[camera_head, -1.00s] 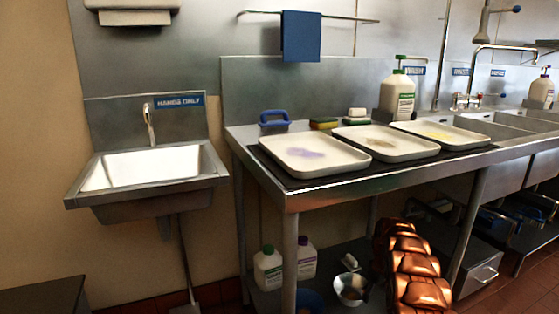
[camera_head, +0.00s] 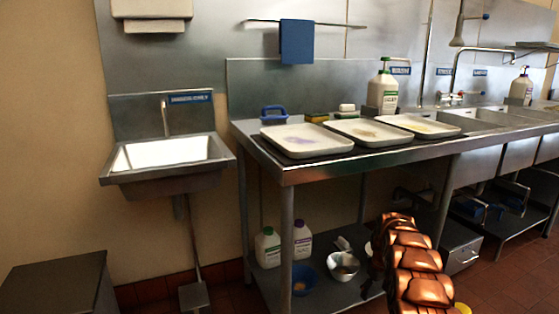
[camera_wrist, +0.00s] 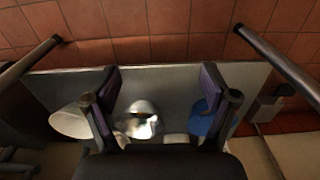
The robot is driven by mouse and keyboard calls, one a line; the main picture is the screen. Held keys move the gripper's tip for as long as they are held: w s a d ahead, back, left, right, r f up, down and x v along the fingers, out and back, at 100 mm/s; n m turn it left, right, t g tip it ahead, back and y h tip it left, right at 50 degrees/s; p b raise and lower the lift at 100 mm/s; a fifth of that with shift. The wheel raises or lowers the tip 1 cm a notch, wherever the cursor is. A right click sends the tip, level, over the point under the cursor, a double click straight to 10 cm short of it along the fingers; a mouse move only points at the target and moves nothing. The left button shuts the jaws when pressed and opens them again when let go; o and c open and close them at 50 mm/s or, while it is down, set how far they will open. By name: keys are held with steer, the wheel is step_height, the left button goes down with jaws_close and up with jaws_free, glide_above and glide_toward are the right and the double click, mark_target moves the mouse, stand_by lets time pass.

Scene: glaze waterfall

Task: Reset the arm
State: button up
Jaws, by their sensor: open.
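My gripper (camera_wrist: 162,98) shows in the wrist view with its two fingers spread apart and nothing between them in its grasp. It faces down over the lower shelf (camera_wrist: 180,78), where a shiny metal bowl (camera_wrist: 140,122) shows between the fingers. A blue bowl (camera_wrist: 200,122) is partly behind the right finger, and a white round item (camera_wrist: 70,122) lies left of the left finger. In the head view my copper-coloured arm rises at the lower right, in front of the steel table (camera_head: 300,172); the gripper itself cannot be made out there.
Three trays (camera_head: 306,141) lie on the table beside a green-capped bottle (camera_head: 382,92). Bottles (camera_head: 267,248) and a bowl (camera_head: 343,266) stand on the lower shelf. A hand sink (camera_head: 168,157) is at left, with a dark cabinet (camera_head: 55,285) in front. Some tiled floor is clear.

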steer(key=s+a+r+m+p, duration=0.1)
steer(key=s+a+r+p, duration=0.5)
steer(key=r, duration=0.7)
steer(key=s+a+r+p, duration=0.1)
steer(key=s+r+p, duration=0.5)
steer(key=r, duration=0.6)
steer(key=s+a+r+m+p, duration=0.1)
steer(key=s+a+r+p, duration=0.3)
steer(key=s+r, duration=0.65)
steer(key=s+a+r+p, duration=0.1)
steer(key=s+r+p, duration=0.4)
steer(key=s, duration=0.5)
steer(key=s+a+r+m+g+p, duration=0.1)
steer(key=s+r+p, duration=0.5)
steer(key=s+r, duration=0.4)
steer(key=s+a+r+m+g+p, duration=0.1)
steer(key=s+r+p, duration=0.4)
steer(key=s, duration=0.7)
step_height(320, 180, up, 2)
steer(key=shift+s+a+r+p, duration=0.2)
steer(key=shift+s+a+p, duration=0.05)
steer(key=shift+a+p, duration=0.2)
